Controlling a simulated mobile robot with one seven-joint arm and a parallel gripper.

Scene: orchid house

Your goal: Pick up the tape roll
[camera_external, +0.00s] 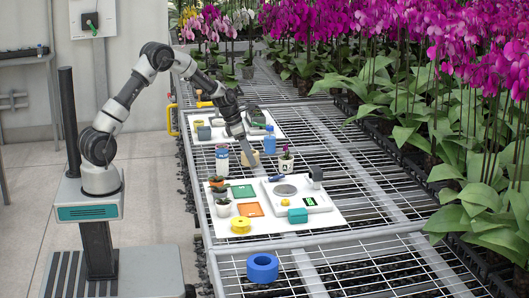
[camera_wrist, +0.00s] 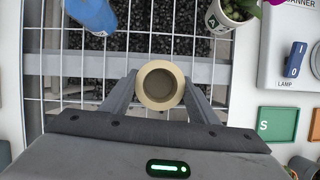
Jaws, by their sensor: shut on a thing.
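The tape roll (camera_wrist: 160,85) is a tan ring with an open core. In the wrist view it sits between the two fingers of my gripper (camera_wrist: 160,92), which is shut on it. In the external view the tan tape roll (camera_external: 251,159) shows at the lower end of my gripper (camera_external: 246,151), over the wire bench between the two white boards. The gap between roll and mesh cannot be judged exactly.
A blue ring (camera_external: 262,268) lies on the wire bench (camera_external: 365,245).

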